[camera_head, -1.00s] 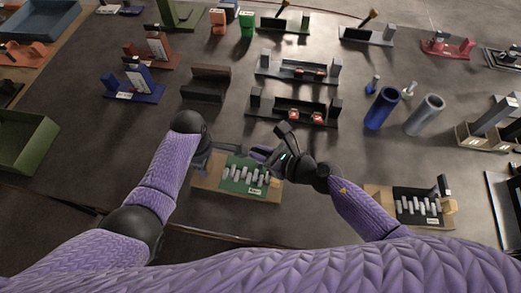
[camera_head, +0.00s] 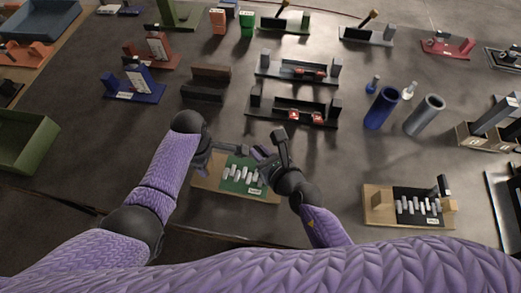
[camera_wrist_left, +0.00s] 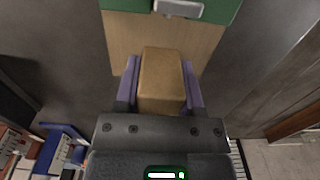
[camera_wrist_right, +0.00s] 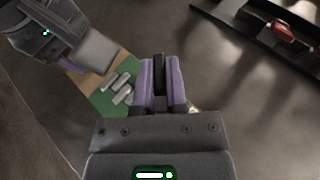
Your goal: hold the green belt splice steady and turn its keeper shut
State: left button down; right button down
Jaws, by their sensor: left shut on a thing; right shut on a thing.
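The green belt splice (camera_head: 236,180) is a green plate with several pale metal pieces and a label, on a wooden base (camera_head: 208,183). In the left wrist view, my left gripper (camera_wrist_left: 160,85) is shut on a tan wooden block (camera_wrist_left: 162,78) at the base's end. In the head view my left gripper (camera_head: 214,153) is at the splice's upper left. My right gripper (camera_head: 263,155) is at its upper right corner. In the right wrist view, my right gripper (camera_wrist_right: 162,80) is shut on a narrow dark piece, apparently the keeper (camera_wrist_right: 159,72). Its attachment to the splice is hidden.
A similar black splice (camera_head: 412,204) on a wooden base stands to the right. A dark fixture with red parts (camera_head: 293,113) lies behind my right gripper. Blue (camera_head: 382,108) and grey (camera_head: 425,115) cylinders stand at the right. The table between the two splices is clear.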

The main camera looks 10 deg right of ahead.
jog(key=c, duration=0.7)
grip_release()
jog(key=shift+o, duration=0.2)
jog(key=v, duration=1.2)
